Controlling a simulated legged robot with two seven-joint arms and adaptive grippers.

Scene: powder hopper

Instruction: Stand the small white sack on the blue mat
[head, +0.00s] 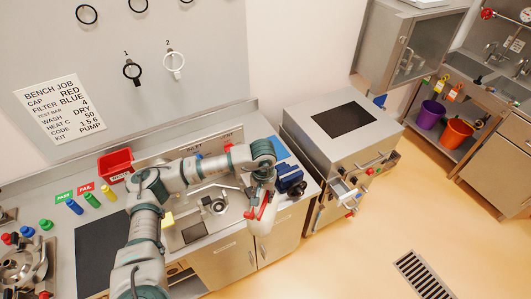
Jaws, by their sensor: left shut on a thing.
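My left gripper (261,206) reaches over the front right part of the bench and points down. It is shut on a small white sack (262,226), which hangs below the fingers near the bench's front edge. The fingers and red parts by them cover the sack's top. A flat blue patch (281,148), which looks like the blue mat, lies at the back right of the bench. The arm's wrist is just left of it and hides part of it. The sack is apart from it. My right gripper is not in view.
A blue vise-like device (290,181) stands between the sack and the blue mat. A red bin (115,165) stands at the bench's back left. A dark mat (101,243) lies at the left. A steel cabinet (342,135) stands right of the bench.

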